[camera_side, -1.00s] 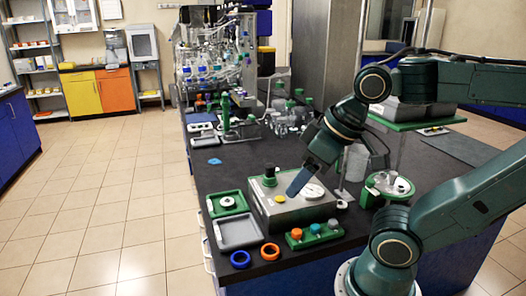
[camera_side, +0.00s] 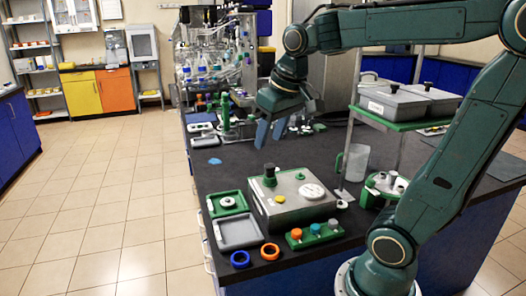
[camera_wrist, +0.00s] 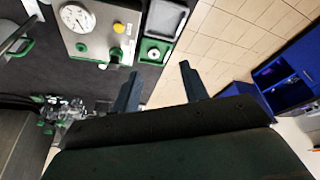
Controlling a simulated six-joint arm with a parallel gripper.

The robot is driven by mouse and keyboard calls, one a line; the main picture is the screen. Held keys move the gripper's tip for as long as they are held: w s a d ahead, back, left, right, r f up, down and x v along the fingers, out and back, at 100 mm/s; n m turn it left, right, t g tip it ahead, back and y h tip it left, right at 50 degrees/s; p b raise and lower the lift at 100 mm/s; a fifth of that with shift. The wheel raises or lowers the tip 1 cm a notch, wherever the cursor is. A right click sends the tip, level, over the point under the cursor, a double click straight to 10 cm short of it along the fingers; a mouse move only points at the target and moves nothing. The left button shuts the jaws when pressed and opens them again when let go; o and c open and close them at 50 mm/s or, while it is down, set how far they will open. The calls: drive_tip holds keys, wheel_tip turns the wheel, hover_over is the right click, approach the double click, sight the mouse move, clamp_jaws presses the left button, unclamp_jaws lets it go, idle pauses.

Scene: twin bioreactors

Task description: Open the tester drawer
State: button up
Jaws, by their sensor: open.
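The tester appears to be the grey metal box (camera_side: 293,207) on the black bench, with a yellow button, a round white dial and a green-and-black knob on top. It also shows at the top left of the wrist view (camera_wrist: 97,42). I cannot make out a drawer front or handle on it in either view. My gripper (camera_side: 270,133) is open and empty, raised above the bench behind the tester, fingers pointing down. In the wrist view its two fingers (camera_wrist: 160,86) are spread apart, with nothing between them.
A green tray (camera_side: 214,212) with a white ring and a grey tray (camera_side: 240,245) lie left of the tester. A green block (camera_side: 292,243) with coloured knobs and two rings lie in front. A raised green shelf (camera_side: 405,121) with grey boxes stands right. Glassware crowds the back.

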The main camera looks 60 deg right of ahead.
drive_tip(key=w+d+f+m+g, duration=0.1)
drive_tip(key=w+d+f+m, duration=0.1)
drive_tip(key=d, duration=0.7)
drive_tip(key=w+d+f+m+g, duration=0.1)
drive_tip(key=w+d+f+m, duration=0.1)
drive_tip(key=w+d+f, duration=0.3)
drive_tip(key=w+d+f+m+g+y, duration=0.1)
drive_tip(key=w+d+f+m, duration=0.1)
drive_tip(key=d, duration=1.2)
drive_tip(key=shift+w+f+g, duration=0.3)
drive_tip(key=shift+w+f, duration=0.45)
drive_tip(key=shift+w, duration=0.05)
drive_tip(key=shift+f, duration=0.2)
wheel_tip(320, 180, down, 13)
drive_tip(key=shift+f, duration=0.2)
clamp_jaws()
